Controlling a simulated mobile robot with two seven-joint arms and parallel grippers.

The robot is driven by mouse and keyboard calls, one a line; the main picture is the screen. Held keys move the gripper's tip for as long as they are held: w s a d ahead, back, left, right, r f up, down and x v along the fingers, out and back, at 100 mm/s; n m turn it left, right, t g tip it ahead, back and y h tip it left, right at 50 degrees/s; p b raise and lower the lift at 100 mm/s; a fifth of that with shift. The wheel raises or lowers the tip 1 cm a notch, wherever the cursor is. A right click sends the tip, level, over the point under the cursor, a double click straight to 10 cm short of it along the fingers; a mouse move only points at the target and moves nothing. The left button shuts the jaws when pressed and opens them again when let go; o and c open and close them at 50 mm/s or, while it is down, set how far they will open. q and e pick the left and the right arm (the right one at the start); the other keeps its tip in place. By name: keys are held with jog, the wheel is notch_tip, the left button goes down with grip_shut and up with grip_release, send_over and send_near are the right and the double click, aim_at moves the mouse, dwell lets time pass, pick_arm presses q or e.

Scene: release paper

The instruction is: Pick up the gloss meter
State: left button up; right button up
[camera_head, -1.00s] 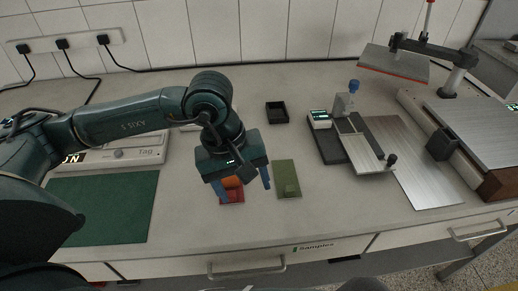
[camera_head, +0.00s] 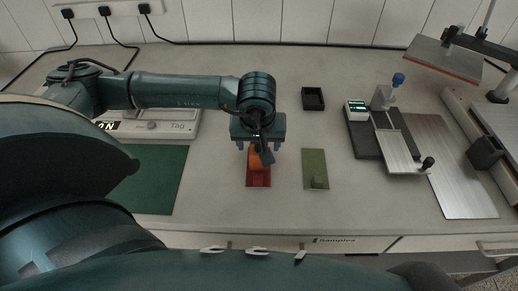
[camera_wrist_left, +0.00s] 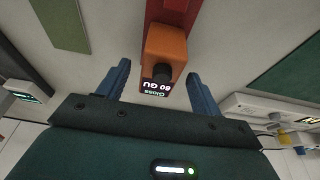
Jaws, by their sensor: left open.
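The gloss meter is a small orange block (camera_head: 256,163) on a red panel (camera_head: 259,181) in the head view, partly hidden by my left arm's wrist. In the left wrist view the orange gloss meter (camera_wrist_left: 166,45) shows a dark knob and a small display reading "60 GU Gloss", upside down. My left gripper (camera_head: 259,147) is open and points down over the meter's far end. In the left wrist view its blue fingers (camera_wrist_left: 158,72) stand one on each side of the meter, with gaps. How high the fingertips are is hard to tell. My right gripper is not in view.
A green panel (camera_head: 315,168) lies just right of the red one. A black tray (camera_head: 313,99) sits behind. A device with a blue knob (camera_head: 397,80) and a metal plate (camera_head: 463,185) stand right. A green mat (camera_head: 160,185) and a white instrument (camera_head: 170,127) lie left.

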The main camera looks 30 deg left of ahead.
pick_arm(q)
jog(key=x, duration=0.3)
jog(key=shift+w+f, duration=0.1)
jog(key=shift+f, duration=0.1)
jog(key=shift+r, duration=0.1)
jog(key=c, duration=1.4)
